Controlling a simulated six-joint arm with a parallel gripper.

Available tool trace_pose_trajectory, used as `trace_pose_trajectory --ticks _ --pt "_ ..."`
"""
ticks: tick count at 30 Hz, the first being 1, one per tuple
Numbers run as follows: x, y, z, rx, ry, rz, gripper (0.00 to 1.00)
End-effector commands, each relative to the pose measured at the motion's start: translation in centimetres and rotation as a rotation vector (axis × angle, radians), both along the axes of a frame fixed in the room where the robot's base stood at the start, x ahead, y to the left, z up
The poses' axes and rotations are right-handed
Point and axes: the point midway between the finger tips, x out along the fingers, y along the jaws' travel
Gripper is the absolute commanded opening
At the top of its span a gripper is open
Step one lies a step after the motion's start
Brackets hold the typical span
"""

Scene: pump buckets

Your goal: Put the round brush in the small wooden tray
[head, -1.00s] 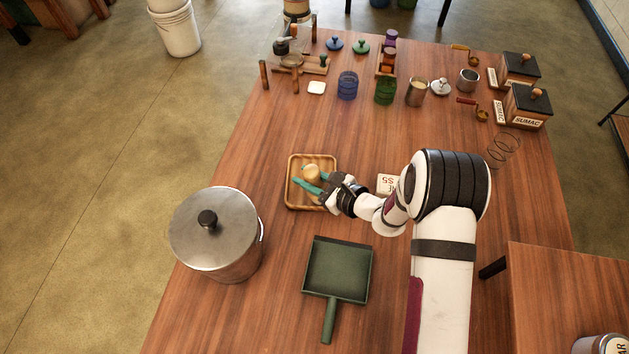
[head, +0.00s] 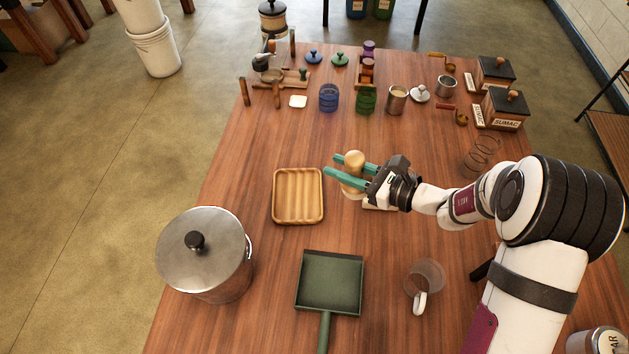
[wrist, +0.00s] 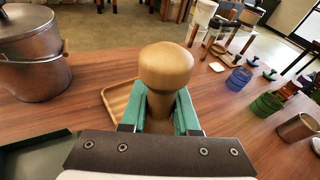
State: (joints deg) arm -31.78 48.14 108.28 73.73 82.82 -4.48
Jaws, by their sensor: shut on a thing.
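The round brush has a light wooden knob handle (head: 354,160); it also shows large in the wrist view (wrist: 166,66). My gripper (head: 350,172) is shut on it, with a teal finger on each side of the knob's neck. The brush's lower end is mostly hidden by the fingers, and I cannot tell its height above the table. The small wooden tray (head: 298,219) is empty and lies left of my gripper, apart from it. Part of the tray's rim shows behind the fingers in the wrist view (wrist: 108,99).
A lidded metal pot (head: 203,260) stands left of the tray, and a green dustpan (head: 330,284) lies in front of it. A clear mug (head: 425,280) stands at the right. Jars (head: 328,99) and boxes (head: 504,110) line the back. Table between tray and jars is clear.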

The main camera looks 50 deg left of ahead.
Motion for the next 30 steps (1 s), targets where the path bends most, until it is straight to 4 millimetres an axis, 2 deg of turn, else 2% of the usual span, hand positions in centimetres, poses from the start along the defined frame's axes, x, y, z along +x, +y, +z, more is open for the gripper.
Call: trace_pose_trajectory --ticks 5,12,15,18,24,30 --pt "-0.2 2.6 -0.3 0.09 0.124 0.004 0.0" --pt "-4.9 8.3 -4.7 0.089 0.123 0.007 0.0" --pt "-6.2 10.0 -5.9 0.09 0.121 0.005 0.0" --pt "-6.8 10.8 -6.7 0.091 0.12 0.002 0.0" --pt "-6.9 11.0 -10.4 0.089 0.122 -0.001 0.0" --pt "-6.8 11.0 -10.7 0.091 0.119 0.0 0.0"
